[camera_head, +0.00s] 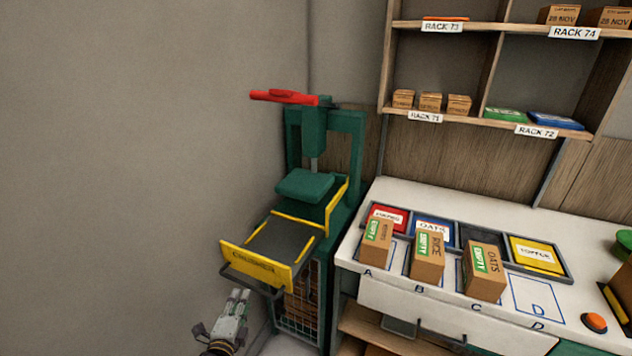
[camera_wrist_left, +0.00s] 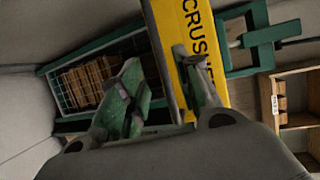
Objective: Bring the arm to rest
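My left gripper (camera_head: 238,294) is low in the head view, just below the front of the green crusher's tray. In the left wrist view its two fingers (camera_wrist_left: 157,65) stand apart with nothing visible held between them. The yellow CRUSHER panel (camera_head: 256,267) has a dark handle (camera_head: 250,285) below it; the panel also fills the upper middle of the wrist view (camera_wrist_left: 203,55). The fingers overlap the panel in that view; I cannot tell whether they touch it or the handle. My right gripper is not in view.
The crusher (camera_head: 314,125) has a red lever (camera_head: 284,97) and a raised press plate (camera_head: 305,184). A white counter (camera_head: 400,192) carries brown boxes (camera_head: 427,257) and an orange button (camera_head: 594,322). Shelves hang above. A bare wall and free room lie left.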

